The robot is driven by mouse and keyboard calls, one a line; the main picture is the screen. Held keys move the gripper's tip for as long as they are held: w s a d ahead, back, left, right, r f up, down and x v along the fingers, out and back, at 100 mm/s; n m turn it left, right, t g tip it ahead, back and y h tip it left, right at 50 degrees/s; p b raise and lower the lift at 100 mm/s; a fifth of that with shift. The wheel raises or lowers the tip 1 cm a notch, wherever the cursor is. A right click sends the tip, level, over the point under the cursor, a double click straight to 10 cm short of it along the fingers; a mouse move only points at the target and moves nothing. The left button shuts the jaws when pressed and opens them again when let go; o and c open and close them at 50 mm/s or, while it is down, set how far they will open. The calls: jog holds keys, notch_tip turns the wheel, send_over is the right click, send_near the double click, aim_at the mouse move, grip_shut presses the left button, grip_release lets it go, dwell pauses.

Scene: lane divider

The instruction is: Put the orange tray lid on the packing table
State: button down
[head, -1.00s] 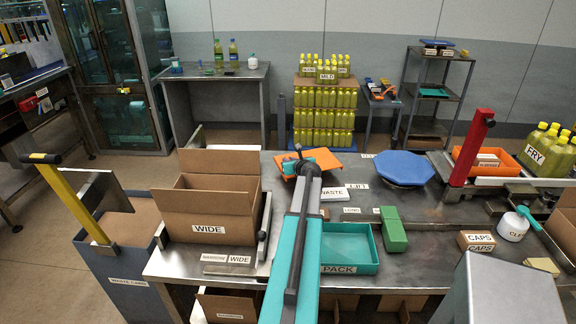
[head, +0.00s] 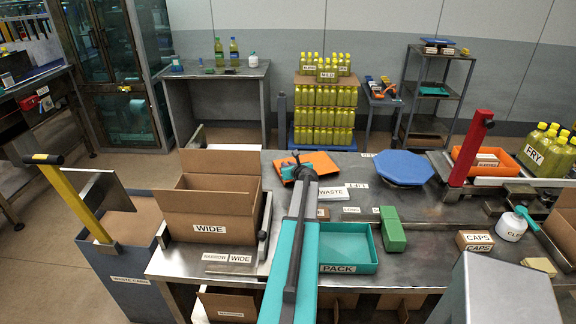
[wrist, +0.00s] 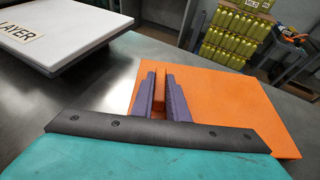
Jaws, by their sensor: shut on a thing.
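The flat orange tray lid (head: 320,162) is at the back edge of the steel packing table (head: 420,262), partly behind my arm. In the wrist view the lid (wrist: 235,105) extends ahead of my gripper, with a raised orange handle strip between the fingers. My gripper (wrist: 160,90) has its purple fingers shut on that strip. The lid lies over or on the metal top; I cannot tell whether it touches. In the head view my gripper (head: 297,168) is small and its fingers are hard to make out.
An open cardboard box (head: 210,228) is left, a teal tray (head: 350,268) and green block (head: 392,230) nearer. A red post (head: 470,150) stands right. Bottles (head: 323,110) are stacked behind.

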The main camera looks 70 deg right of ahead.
jog(key=shift+f, duration=0.2)
jog(key=c, duration=1.7)
grip_release()
jog(key=shift+r, duration=0.15)
jog(key=shift+b+v, duration=1.4)
jog(key=shift+v, duration=4.6)
